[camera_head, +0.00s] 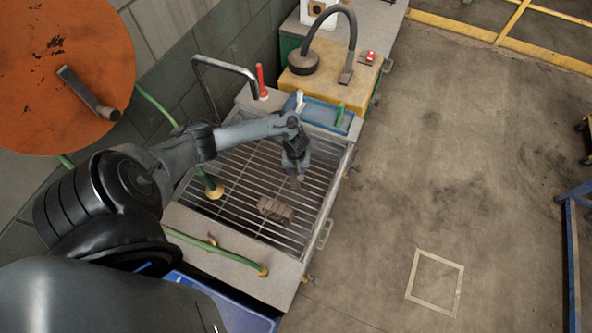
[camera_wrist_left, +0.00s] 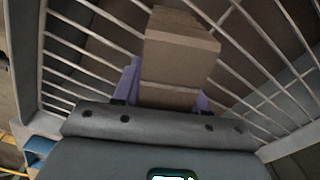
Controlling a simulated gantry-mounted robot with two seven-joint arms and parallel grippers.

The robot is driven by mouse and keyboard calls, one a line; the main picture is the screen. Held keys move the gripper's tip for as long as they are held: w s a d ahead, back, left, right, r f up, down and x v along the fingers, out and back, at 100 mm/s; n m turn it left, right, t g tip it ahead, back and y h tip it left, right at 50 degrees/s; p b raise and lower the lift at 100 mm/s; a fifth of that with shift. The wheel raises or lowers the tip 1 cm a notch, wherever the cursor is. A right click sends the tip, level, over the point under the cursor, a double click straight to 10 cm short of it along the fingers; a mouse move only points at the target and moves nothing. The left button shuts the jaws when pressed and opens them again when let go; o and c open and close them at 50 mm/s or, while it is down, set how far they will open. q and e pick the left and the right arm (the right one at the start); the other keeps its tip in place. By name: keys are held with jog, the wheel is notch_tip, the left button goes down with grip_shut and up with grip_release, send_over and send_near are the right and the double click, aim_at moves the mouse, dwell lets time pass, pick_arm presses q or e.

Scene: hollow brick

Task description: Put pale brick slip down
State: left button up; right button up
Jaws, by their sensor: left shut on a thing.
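My left gripper (camera_head: 295,176) hangs over the metal grate (camera_head: 232,166) in the head view, pointing down. It is shut on the pale brick slip, a small brown piece (camera_head: 294,184) at its fingertips. In the left wrist view, the slip (camera_wrist_left: 168,95) sits between the two purple-grey fingers of the gripper (camera_wrist_left: 166,92), with grate bars beyond. A grey-brown brick (camera_head: 275,209) lies on the grate, just below and nearer than the gripper in the head view. The gap between slip and grate is hard to judge. My right gripper is not in view.
A blue tray (camera_head: 322,118) with small items and a yellow block (camera_head: 325,85) under a black hose stand behind the grate. A red-topped bottle (camera_head: 261,82) stands at the back left. Green hoses (camera_head: 205,245) run along the left and front. Much of the grate is bare.

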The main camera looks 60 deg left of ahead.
pick_arm(q)
jog(key=o, duration=1.2)
jog(key=shift+r, duration=0.1)
notch_tip(320, 180, up, 11)
jog(key=p, duration=0.3)
jog(key=shift+r, duration=0.1)
jog(key=d+m+t, duration=0.4)
jog(key=d+m, duration=0.6)
jog(key=d, duration=1.1)
jog(key=s+d+r+m, duration=0.1)
jog(key=s+r, duration=0.3)
jog(key=s+d+r+m, duration=0.1)
jog(key=s+r, duration=0.3)
jog(key=s+d+r+m, duration=0.1)
jog(key=s+r+m, duration=0.1)
jog(key=s+r, duration=0.2)
jog(key=shift+s+d+r, duration=0.1)
jog(key=shift+d+r, duration=0.3)
jog(key=shift+r, duration=0.2)
